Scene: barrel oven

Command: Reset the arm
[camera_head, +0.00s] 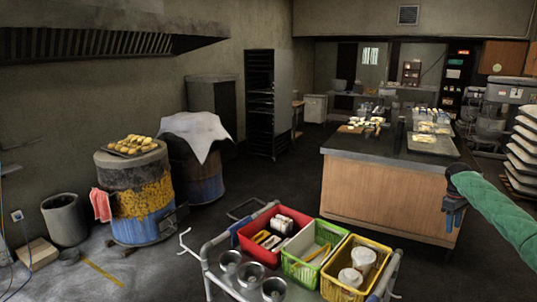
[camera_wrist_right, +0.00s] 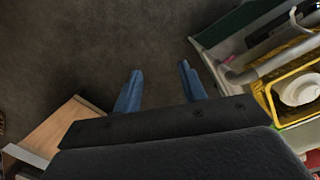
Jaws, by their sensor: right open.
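My right arm (camera_head: 497,211), in a green sleeve, comes in from the right edge in the head view. Its gripper (camera_head: 453,220) hangs in the air in front of the wooden counter (camera_head: 385,192), to the right of the cart. In the right wrist view, the two blue fingers of my right gripper (camera_wrist_right: 160,88) are apart with only dark floor (camera_wrist_right: 110,45) between and beyond them. It holds nothing. My left gripper is out of view.
A metal cart (camera_head: 235,288) carries red (camera_head: 258,252), green (camera_head: 300,272) and yellow (camera_head: 335,287) baskets and metal cups. A barrel oven (camera_head: 140,200) with a tray of bread (camera_head: 133,145) stands at the left. Stacked trays (camera_head: 522,150) stand at the far right.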

